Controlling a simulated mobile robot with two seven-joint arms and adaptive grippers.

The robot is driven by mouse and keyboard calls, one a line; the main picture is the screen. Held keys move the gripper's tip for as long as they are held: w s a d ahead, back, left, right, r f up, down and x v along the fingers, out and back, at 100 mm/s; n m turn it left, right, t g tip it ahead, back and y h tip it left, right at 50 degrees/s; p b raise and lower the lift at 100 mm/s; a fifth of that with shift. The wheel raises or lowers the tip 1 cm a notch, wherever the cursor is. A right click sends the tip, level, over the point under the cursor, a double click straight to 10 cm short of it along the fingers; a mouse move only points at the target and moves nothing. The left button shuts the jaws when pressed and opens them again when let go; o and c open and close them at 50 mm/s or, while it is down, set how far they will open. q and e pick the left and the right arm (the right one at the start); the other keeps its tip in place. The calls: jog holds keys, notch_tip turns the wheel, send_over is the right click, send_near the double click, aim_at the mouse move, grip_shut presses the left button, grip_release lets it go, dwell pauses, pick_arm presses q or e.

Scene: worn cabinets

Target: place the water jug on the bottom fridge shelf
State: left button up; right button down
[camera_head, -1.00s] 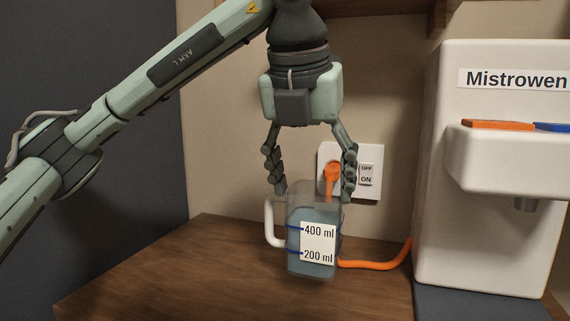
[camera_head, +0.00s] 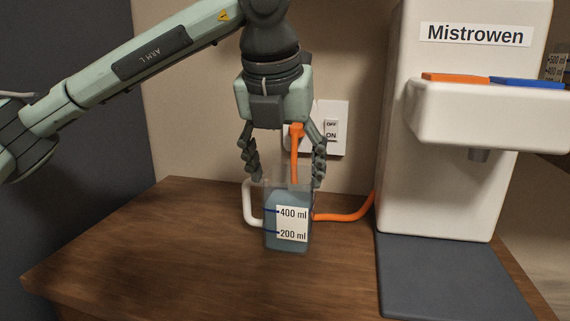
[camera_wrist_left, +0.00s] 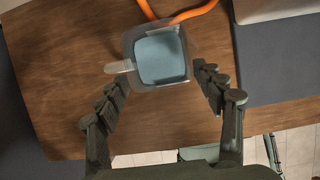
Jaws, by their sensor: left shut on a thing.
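The water jug (camera_head: 288,237) is a clear square container with bluish water, 400 ml and 200 ml marks and a white handle on its left. It is upright over the wooden counter; I cannot tell if its base touches. My left gripper (camera_head: 286,180) comes from above, its fingers on either side of the jug's top, shut on it. In the left wrist view the jug (camera_wrist_left: 160,58) appears from above, between and beyond the fingertips of my left gripper (camera_wrist_left: 160,82). My right gripper and the fridge shelf are not in view.
A white Mistrowen dispenser (camera_head: 440,190) with orange and blue levers stands right on a dark mat (camera_head: 450,280). The wooden counter (camera_head: 150,240) is clear to the left.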

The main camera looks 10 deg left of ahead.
pick_arm(q)
jog(key=o, duration=1.9)
